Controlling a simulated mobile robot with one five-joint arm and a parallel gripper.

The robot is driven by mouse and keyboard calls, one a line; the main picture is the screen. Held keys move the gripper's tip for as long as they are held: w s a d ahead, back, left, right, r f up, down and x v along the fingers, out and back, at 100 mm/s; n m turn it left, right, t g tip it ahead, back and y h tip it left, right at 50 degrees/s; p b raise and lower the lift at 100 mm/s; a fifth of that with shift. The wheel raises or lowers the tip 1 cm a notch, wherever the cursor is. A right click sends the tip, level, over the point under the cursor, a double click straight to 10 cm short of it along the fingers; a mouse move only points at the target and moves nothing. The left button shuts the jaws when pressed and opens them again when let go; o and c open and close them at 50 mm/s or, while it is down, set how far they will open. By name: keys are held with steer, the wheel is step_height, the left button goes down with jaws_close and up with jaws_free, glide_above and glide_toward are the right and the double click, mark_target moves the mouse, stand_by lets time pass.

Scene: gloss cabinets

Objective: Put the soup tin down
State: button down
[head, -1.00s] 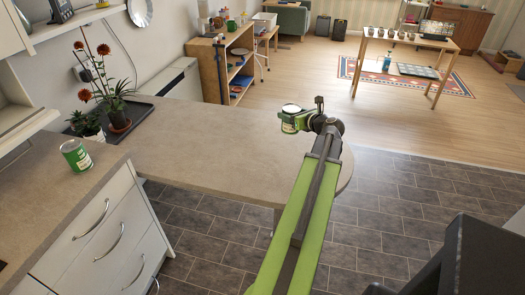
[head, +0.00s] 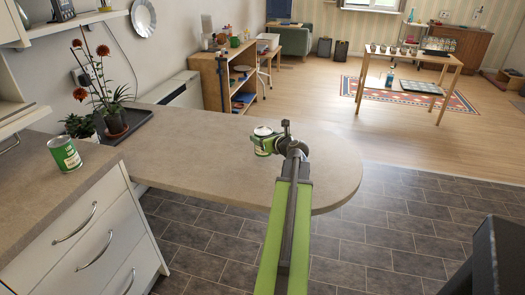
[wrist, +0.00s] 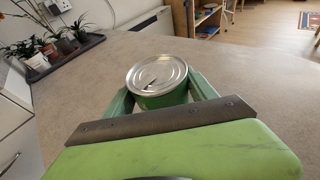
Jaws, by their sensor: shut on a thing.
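The soup tin (head: 262,132) is green and white with a silver lid. My gripper (head: 265,146) is shut on it, over the rounded end of the beige counter (head: 200,155). In the wrist view the tin (wrist: 158,84) stands upright between the two green fingers (wrist: 160,95), its lid facing up. Its lower part is hidden behind my gripper, so I cannot tell whether its base touches the counter. A second green and white tin (head: 65,154) stands on the worktop at the left, apart from my gripper.
A dark tray (head: 140,123) with potted plants sits at the counter's back left. The counter around the held tin is clear. White drawers (head: 90,240) stand at the left. A wooden shelf (head: 213,85) stands beyond the counter.

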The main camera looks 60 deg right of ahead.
steer(key=shift+f+b, duration=2.2)
steer(key=shift+c, duration=1.4)
jaws_free()
steer(key=shift+r, duration=0.1)
